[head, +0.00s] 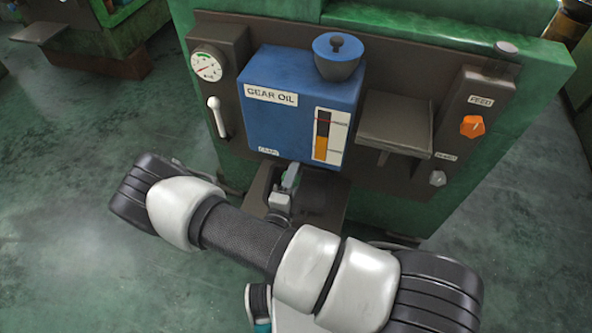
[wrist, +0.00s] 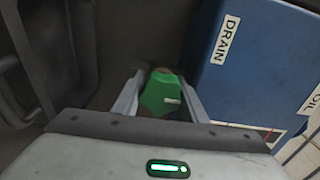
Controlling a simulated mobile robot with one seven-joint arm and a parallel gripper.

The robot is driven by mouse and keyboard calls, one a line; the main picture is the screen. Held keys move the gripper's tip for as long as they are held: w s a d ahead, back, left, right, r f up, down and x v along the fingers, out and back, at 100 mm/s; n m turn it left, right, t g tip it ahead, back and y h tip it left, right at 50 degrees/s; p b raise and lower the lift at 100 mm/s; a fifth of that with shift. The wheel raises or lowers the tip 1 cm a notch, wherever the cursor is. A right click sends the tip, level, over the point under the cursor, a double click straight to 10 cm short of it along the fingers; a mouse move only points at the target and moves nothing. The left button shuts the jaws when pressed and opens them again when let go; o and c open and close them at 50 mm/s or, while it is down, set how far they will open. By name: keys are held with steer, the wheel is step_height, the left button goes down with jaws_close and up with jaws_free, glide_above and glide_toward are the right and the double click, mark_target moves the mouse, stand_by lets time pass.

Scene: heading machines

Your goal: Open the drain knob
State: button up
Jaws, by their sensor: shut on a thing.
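The drain knob (wrist: 161,95) is a green block with a small pale mark, seen in the wrist view beside the blue tank. My gripper (wrist: 160,88) has one finger on each side of it and is shut on it. In the head view, my gripper (head: 289,178) is just under the front of the blue gear oil tank (head: 284,118), below its small DRAIN label (head: 268,151). My gripper and arm hide most of the knob there. The DRAIN label (wrist: 228,40) also shows at the right in the wrist view.
A white-handled lever (head: 217,117) and a gauge (head: 206,66) are left of the tank. A grey shelf (head: 394,122) and an orange feed knob (head: 472,126) are on the right. Open green floor (head: 75,220) lies to the left.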

steer(key=m, duration=0.4)
steer(key=shift+p, duration=0.4)
steer(key=m, duration=0.4)
steer(key=shift+a+f+m+p, duration=0.1)
steer(key=shift+f+m+p, duration=0.05)
steer(key=shift+m+p, duration=0.2)
steer(key=m+p, duration=0.1)
steer(key=m, duration=0.3)
steer(key=shift+f+m, duration=0.1)
steer(key=shift+m, duration=0.15)
steer(key=shift+w+a+m+p, duration=0.1)
steer(key=shift+m+p, duration=0.1)
steer(key=shift+m, duration=0.95)
steer(key=shift+a+m+p, duration=0.1)
steer(key=shift+m+p, duration=0.05)
steer(key=shift+m, duration=1)
steer(key=shift+o, duration=0.2)
steer(key=shift+f, duration=0.1)
steer(key=o, duration=0.8)
steer(key=shift+c, duration=0.2)
steer(key=p+v, duration=0.1)
steer(key=v, duration=1.6)
steer(key=shift+s, duration=0.2)
